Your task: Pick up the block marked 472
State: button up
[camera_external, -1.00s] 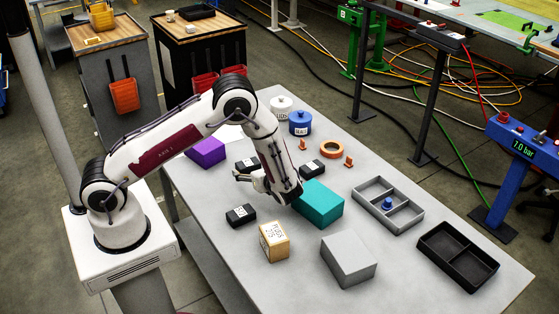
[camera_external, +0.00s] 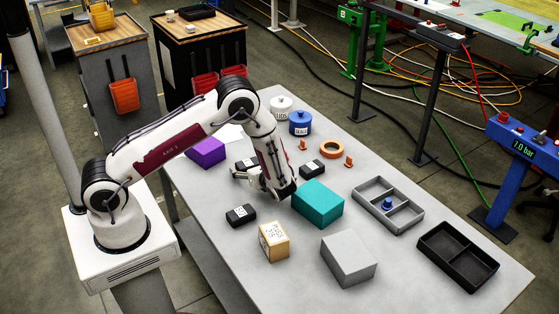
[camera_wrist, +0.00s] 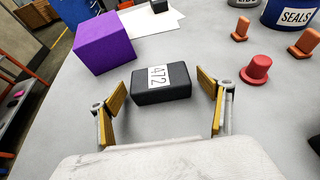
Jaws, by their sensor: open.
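The block marked 472 (camera_wrist: 163,83) is black with a white label and lies flat on the grey table in the wrist view. My gripper (camera_wrist: 162,88) is open, its two yellow-padded fingers apart to the left and right of the block, with visible gaps.
A purple block (camera_wrist: 104,43) stands left of the 472 block, and a red knob-like piece (camera_wrist: 258,70) to its right. Other black blocks (camera_external: 241,215) (camera_external: 312,167), a teal box (camera_external: 318,204) and a tan box (camera_external: 274,242) stand around the arm.

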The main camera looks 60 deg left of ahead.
aim_at(249, 164)
jog(key=shift+a+f, duration=0.1)
jog(key=shift+a, duration=0.25)
jog(key=c, duration=1.7)
jog(key=shift+o, duration=0.2)
jog(key=shift+r, duration=5.05)
